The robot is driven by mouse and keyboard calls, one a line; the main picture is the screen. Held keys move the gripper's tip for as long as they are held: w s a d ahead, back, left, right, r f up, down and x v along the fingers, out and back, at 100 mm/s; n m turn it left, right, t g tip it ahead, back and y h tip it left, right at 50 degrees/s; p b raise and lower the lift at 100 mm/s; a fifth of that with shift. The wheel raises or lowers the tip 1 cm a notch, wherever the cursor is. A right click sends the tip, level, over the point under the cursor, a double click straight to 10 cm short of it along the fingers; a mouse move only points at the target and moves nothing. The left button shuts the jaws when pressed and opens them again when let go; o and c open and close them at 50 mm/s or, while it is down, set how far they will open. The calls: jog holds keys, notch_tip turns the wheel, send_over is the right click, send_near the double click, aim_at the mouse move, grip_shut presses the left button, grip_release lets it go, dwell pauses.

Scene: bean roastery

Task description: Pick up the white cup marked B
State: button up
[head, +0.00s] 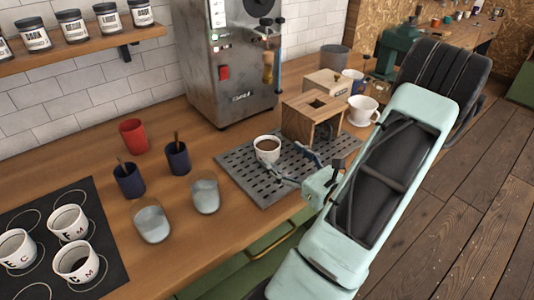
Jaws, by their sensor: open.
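A white cup (267,150) with brown contents stands upright on the perforated metal tray (243,178). No letter can be read on it. Three white cups with letters stand on the black mat (103,238) at lower left: one at the left edge (17,252), one behind (68,223) and one in front (77,265). Their small letters look like C or M; I cannot make out a B. My gripper (294,167) is open and empty over the tray, just right of and in front of the cup with brown contents. I cannot tell whether it touches that cup.
A wooden stand (311,116) and a white cup-like vessel (363,110) are behind my gripper. A steel machine (232,70) stands behind.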

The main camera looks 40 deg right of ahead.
aim_at(260, 140)
jog(key=w, duration=0.7)
jog(key=shift+w+d+f, duration=0.25)
jog(key=shift+d+f, duration=0.05)
jog(key=shift+d, duration=0.05)
jog(key=shift+c, duration=0.4)
